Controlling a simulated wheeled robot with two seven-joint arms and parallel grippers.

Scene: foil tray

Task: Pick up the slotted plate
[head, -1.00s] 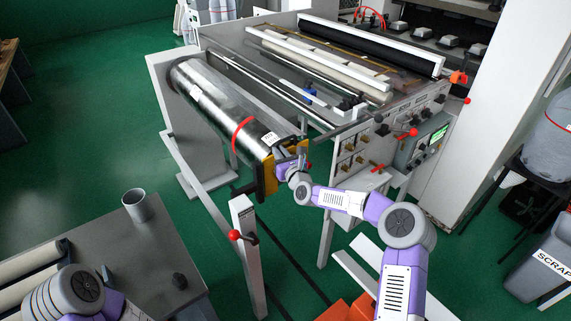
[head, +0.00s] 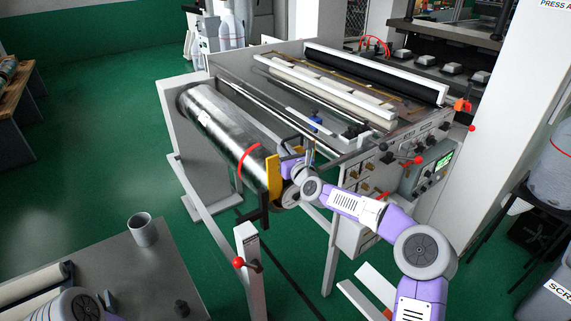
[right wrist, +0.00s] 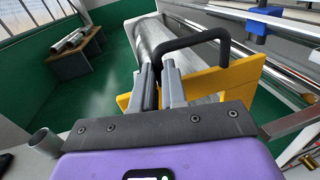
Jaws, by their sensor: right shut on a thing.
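The slotted plate is yellow (head: 273,177) and stands at the near end of the shiny foil roll (head: 225,130). In the right wrist view the plate (right wrist: 222,82) carries a black bar handle (right wrist: 195,38). My right gripper (head: 296,160) is at the plate's upper part. In the right wrist view its two fingers (right wrist: 158,75) are shut on the black handle.
The machine (head: 340,125) with its rollers and control panel is right beside the plate. A post with a red knob (head: 247,265) stands in front of the roll. A grey table with a metal cup (head: 142,231) is at lower left. Green floor lies open to the left.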

